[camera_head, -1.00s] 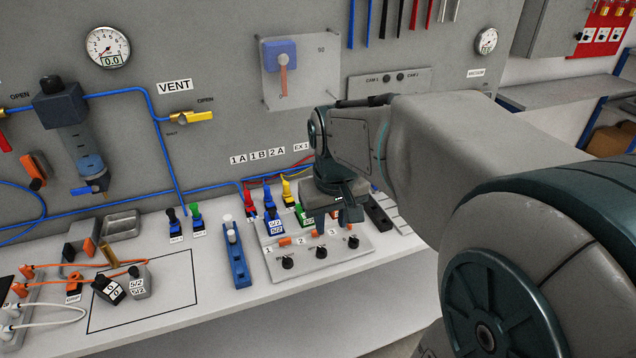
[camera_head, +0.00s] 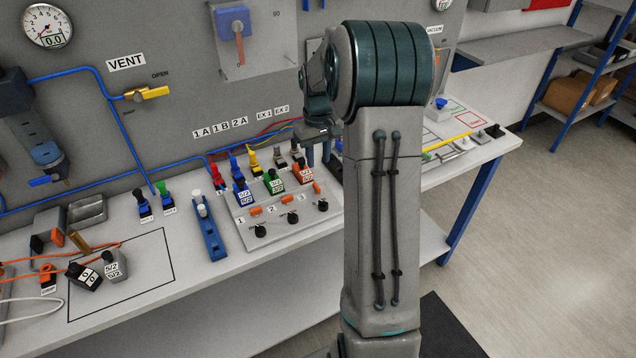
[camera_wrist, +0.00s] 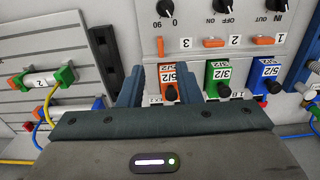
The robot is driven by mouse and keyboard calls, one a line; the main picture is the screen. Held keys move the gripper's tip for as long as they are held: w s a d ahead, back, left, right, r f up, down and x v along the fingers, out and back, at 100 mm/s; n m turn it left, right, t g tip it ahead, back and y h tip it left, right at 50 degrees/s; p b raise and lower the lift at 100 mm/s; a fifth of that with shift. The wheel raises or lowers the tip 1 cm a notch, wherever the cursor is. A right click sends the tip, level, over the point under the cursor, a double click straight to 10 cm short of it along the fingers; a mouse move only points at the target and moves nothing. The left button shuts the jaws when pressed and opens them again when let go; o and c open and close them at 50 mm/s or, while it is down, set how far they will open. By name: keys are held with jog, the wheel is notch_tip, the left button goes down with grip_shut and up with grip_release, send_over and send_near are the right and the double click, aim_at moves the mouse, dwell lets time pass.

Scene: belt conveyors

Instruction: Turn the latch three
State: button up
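Latch three (camera_wrist: 160,46) is a small orange bar on the light grey panel, beside the label 3. In the wrist view it stands upright in the picture, while the latches by labels 2 (camera_wrist: 213,43) and 1 (camera_wrist: 263,40) lie crosswise. In the head view latch three (camera_head: 317,187) is at the panel's right. My gripper (camera_wrist: 161,70) is open, with its two dark blue fingers apart. An orange valve block shows between them, and latch three lies just past the fingertips.
Orange (camera_wrist: 168,76), green (camera_wrist: 218,72) and blue (camera_wrist: 263,75) valve blocks with black knobs stand beside the latches. Black dials (camera_head: 322,205) line the panel's front edge. A blue slide with a white knob (camera_head: 209,232) is to its left.

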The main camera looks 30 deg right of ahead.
aim_at(318, 187)
notch_tip(318, 187, down, 10)
jog(key=shift+f+p, duration=0.15)
jog(key=shift+p, duration=0.6)
grip_shut()
